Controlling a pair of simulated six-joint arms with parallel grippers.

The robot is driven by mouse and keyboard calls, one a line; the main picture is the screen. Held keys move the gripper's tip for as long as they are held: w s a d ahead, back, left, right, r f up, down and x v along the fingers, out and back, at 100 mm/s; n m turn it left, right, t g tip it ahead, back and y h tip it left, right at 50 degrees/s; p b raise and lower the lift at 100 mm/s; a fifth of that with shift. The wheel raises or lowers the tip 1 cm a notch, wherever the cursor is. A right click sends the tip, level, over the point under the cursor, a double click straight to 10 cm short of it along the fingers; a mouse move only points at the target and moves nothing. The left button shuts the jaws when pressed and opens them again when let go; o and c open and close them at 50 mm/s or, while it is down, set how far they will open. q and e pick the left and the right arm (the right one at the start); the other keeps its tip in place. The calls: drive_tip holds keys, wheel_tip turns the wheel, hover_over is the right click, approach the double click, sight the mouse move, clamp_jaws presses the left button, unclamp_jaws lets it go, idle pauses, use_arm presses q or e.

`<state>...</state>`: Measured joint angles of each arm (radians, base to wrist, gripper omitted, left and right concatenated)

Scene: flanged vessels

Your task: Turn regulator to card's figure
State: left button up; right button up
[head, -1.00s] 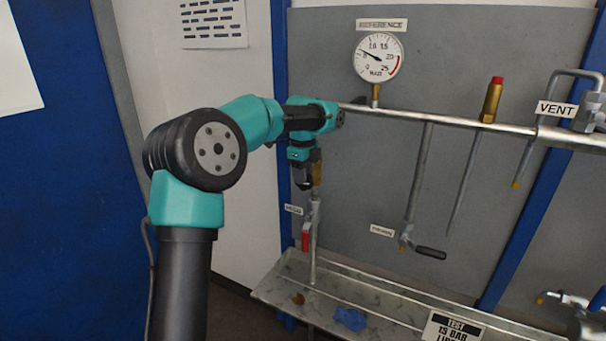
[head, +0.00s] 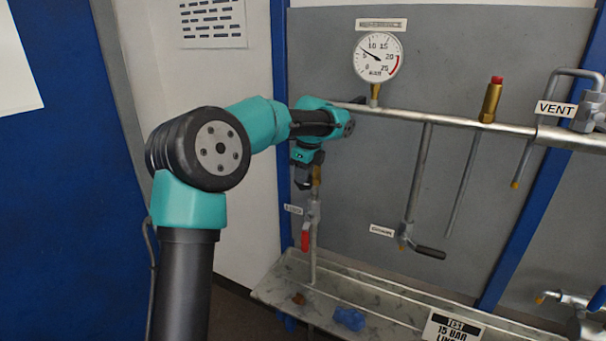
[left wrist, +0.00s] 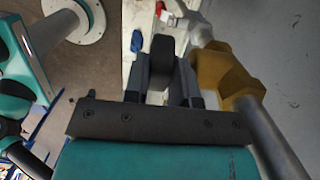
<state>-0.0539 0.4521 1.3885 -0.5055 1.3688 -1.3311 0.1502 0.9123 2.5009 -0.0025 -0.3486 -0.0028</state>
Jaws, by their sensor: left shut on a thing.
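My left gripper (head: 303,182) is at the regulator on the left pipe. In the left wrist view its two fingers (left wrist: 160,75) are shut on the regulator's black knob (left wrist: 160,56). The regulator's brass body (left wrist: 224,72) is right beside the knob; in the head view only a bit of the brass (head: 316,175) shows behind the gripper. The round reference gauge (head: 377,56) has its needle pointing up-left, a little above 5. My right gripper is out of view.
A red-handled valve (head: 305,240) is below the regulator. A horizontal pipe (head: 450,121) carries a brass relief valve (head: 491,102) with a red top. A black-handled valve (head: 430,252) hangs mid-panel. A metal tray (head: 380,301) holds a blue rag (head: 349,319).

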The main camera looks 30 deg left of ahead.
sight(312, 181)
use_arm(q)
drive_tip(key=y, duration=0.1)
drive_tip(key=d+y, duration=0.1)
drive_tip(key=y, duration=0.1)
drive_tip(key=shift+f, duration=0.1)
drive_tip(key=y, duration=0.4)
drive_tip(key=shift+d+f, duration=0.2)
drive_tip(key=shift+d, duration=0.15)
drive_tip(key=y, duration=0.3)
drive_tip(key=shift+w+d+f+g+y, duration=0.1)
drive_tip(key=shift+d+f+g+y, duration=0.2)
drive_tip(key=shift+f+g, duration=0.1)
drive_tip(key=shift+d+f+y, duration=0.1)
drive_tip(key=shift+f+y, duration=0.05)
drive_tip(key=shift+y, duration=0.85)
drive_tip(key=shift+d+f+y, duration=0.1)
drive_tip(key=shift+f+y, duration=0.05)
drive_tip(key=shift+y, duration=0.85)
drive_tip(key=o, duration=0.6)
drive_tip(key=shift+o, duration=0.2)
drive_tip(key=shift+d, duration=0.1)
